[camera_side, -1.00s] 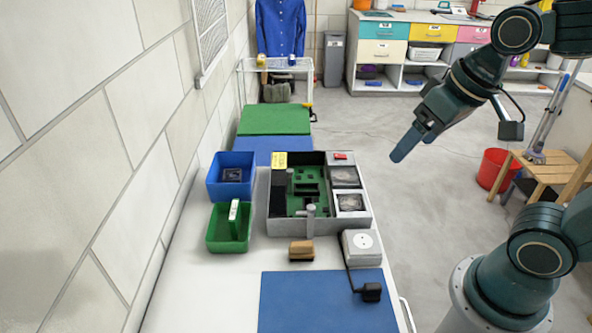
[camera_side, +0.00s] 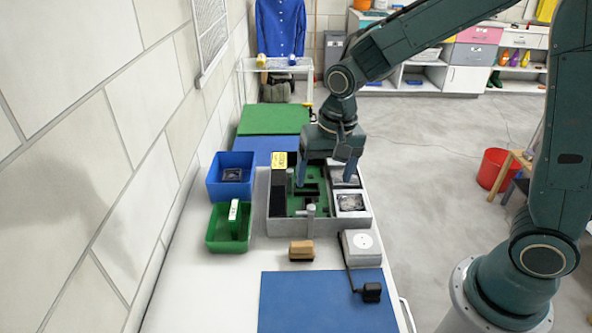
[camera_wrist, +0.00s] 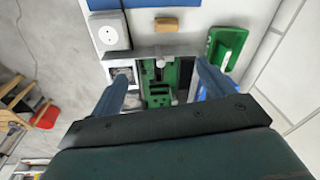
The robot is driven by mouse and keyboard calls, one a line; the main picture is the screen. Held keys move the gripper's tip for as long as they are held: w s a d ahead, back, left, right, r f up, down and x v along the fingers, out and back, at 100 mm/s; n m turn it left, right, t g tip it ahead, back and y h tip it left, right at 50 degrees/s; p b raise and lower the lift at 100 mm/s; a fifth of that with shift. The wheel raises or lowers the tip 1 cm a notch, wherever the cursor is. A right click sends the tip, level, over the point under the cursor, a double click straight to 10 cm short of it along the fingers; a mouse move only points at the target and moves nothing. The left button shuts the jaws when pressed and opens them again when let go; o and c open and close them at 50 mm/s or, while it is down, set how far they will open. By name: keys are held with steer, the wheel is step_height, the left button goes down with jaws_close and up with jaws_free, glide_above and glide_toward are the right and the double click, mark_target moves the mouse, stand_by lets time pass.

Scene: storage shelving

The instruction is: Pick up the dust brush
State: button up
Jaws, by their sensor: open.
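The dust brush (camera_side: 301,250), a small block with a tan wooden top and dark bristles, lies on the white table in front of the grey case. It also shows in the wrist view (camera_wrist: 166,24), near the top edge. My gripper (camera_side: 326,178) is over the grey case with the green circuit board, behind the brush and apart from it. In the wrist view my gripper (camera_wrist: 168,75) has its two blue fingers wide apart, with nothing held between them.
The grey case (camera_side: 284,226) holds a green board with upright posts. A green bin (camera_side: 229,243) and a blue bin (camera_side: 231,160) stand to its left. A white socket box (camera_side: 362,246) with a black plug (camera_side: 371,292) sits right of the brush. A blue mat (camera_side: 318,308) lies in front.

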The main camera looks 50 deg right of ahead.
mark_target(302, 244)
steer(key=w+a+f+m, duration=0.1)
steer(key=f, duration=0.4)
steer(key=w+a+f+m+g, duration=0.1)
steer(key=w+f, duration=0.1)
steer(key=f, duration=0.3)
steer(key=shift+w+a+f+g, duration=0.3)
steer(key=shift+f, duration=4.3)
steer(key=shift+f, duration=0.1)
steer(key=shift+s+a+f, duration=0.1)
steer(key=shift+f, duration=2.35)
steer(key=shift+c, duration=0.2)
steer(key=c, duration=0.9)
steer(key=shift+r, duration=0.1)
step_height(302, 244, up, 20)
steer(key=shift+f, duration=0.1)
